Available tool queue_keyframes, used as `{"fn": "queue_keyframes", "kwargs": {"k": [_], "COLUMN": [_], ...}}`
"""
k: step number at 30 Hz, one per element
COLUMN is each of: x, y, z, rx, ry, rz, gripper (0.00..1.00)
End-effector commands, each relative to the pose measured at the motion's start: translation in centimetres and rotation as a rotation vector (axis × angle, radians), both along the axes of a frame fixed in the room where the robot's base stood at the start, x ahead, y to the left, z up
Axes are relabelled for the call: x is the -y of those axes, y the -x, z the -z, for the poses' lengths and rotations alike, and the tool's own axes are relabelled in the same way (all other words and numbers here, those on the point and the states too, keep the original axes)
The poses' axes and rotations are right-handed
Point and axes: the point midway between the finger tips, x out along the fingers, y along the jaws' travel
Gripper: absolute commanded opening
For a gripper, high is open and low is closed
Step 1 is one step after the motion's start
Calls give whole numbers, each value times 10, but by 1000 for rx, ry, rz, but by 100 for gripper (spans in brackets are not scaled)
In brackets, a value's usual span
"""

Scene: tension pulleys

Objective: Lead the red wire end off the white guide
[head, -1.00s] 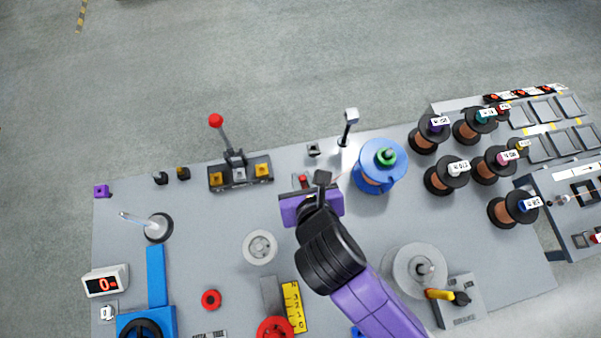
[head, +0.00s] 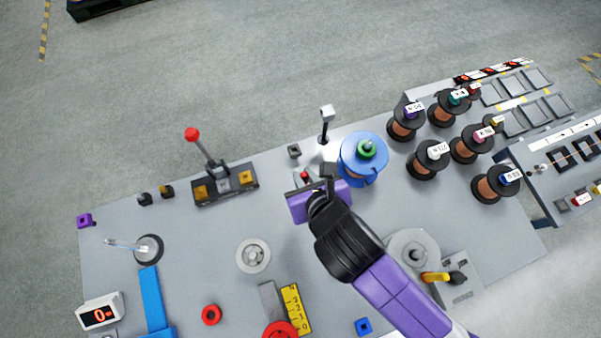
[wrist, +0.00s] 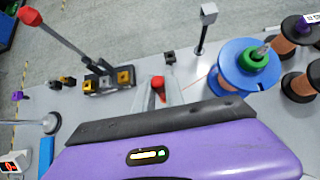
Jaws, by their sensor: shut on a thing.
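My gripper (wrist: 163,98) is shut on the red wire end (wrist: 158,84), which shows as a small red piece between the fingertips. The red end is also just visible in the head view (head: 304,175), beyond my purple wrist (head: 318,200). A thin line of wire runs from the fingertips toward the blue spool (head: 363,158), with its green knob, to the right. The white guide looks to be the white-headed post (head: 327,113) behind the gripper, also in the wrist view (wrist: 208,12). The wire and this post look apart, but the contact is too small to tell.
A red-knobbed lever (head: 192,135) stands on a dark base to the left. A small dark block (head: 294,151) sits behind my gripper. Several copper spools (head: 427,158) crowd the right. A grey pulley (head: 253,256) lies front left. The bench between lever and gripper is mostly clear.

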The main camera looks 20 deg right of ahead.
Motion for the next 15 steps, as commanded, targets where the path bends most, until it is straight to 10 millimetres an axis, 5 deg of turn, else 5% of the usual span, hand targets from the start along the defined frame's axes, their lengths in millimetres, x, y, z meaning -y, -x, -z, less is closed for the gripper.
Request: {"fn": "queue_keyframes", "kwargs": {"k": [15], "x": [57], "y": [2], "z": [0], "rx": [0], "ry": [0], "rz": [0], "gripper": [0]}}
